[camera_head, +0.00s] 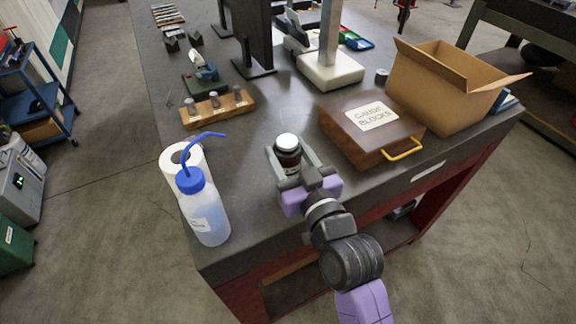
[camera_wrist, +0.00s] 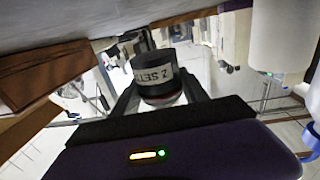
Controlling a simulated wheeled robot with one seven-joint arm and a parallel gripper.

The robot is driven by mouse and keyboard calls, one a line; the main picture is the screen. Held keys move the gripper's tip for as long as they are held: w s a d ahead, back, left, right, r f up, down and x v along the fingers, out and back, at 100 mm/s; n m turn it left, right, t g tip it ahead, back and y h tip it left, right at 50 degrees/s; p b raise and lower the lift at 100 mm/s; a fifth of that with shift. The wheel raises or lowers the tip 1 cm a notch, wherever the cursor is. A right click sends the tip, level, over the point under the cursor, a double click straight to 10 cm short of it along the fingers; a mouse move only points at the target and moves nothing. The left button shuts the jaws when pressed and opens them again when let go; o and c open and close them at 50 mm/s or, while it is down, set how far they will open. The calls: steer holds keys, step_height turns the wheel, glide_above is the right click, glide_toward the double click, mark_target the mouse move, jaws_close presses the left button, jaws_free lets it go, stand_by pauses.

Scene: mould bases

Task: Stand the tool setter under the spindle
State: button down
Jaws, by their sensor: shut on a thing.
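The tool setter (camera_head: 288,152) is a short dark cylinder with a white top, a red band and a white label. It stands upright between the fingers of my gripper (camera_head: 290,160) over the front part of the grey bench. In the wrist view the tool setter (camera_wrist: 154,76) shows its label with "Z SET" on it, between the two fingers (camera_wrist: 160,95). My gripper is shut on it. I cannot tell whether its base touches the bench top. I cannot make out a spindle for certain; a white base with an upright column (camera_head: 330,70) stands further back.
A wash bottle (camera_head: 203,212) and paper roll (camera_head: 176,160) stand left of my gripper. The wooden gauge block box (camera_head: 345,140) and open carton (camera_head: 440,95) are at right. A wooden holder (camera_head: 217,110) and dark upright plate (camera_head: 257,45) lie behind.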

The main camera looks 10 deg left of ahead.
mark_target(289, 169)
steer(key=shift+f+b, duration=0.3)
steer(key=shift+f, duration=1.75)
steer(key=shift+f, duration=0.25)
steer(key=c, duration=0.6)
jaws_free()
steer(key=shift+r, duration=0.15)
steer(key=shift+s+d, duration=0.2)
steer(key=shift+s, duration=0.05)
steer(key=b+v, duration=0.2)
steer(key=v, duration=0.8)
steer(key=shift+s, duration=0.2)
steer(key=shift+s+d+b, duration=0.3)
steer(key=shift+s, duration=0.15)
